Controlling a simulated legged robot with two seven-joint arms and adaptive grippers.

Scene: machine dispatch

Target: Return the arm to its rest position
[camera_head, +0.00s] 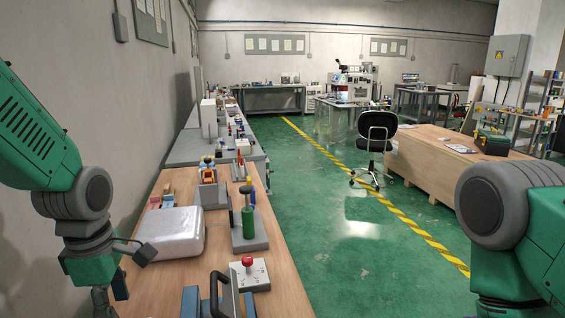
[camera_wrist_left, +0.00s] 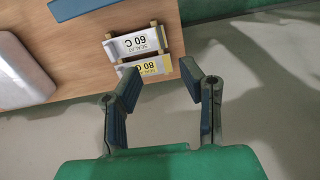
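My left arm comes in from the left, green with grey joints. Its gripper (camera_head: 110,292) hangs at the lower left beside the wooden workbench (camera_head: 270,290), partly cut off by the frame. In the left wrist view the left gripper (camera_wrist_left: 160,76) is open, with its two fingers well apart and nothing between them.
On the bench are a silvery-white case (camera_head: 172,232), a green cylinder on a stand (camera_head: 248,222), a red-knobbed box (camera_head: 249,272) and a blue-sided device (camera_head: 222,300). A wooden crate table (camera_head: 430,178) and black chair (camera_head: 376,135) stand right. Green floor between is open.

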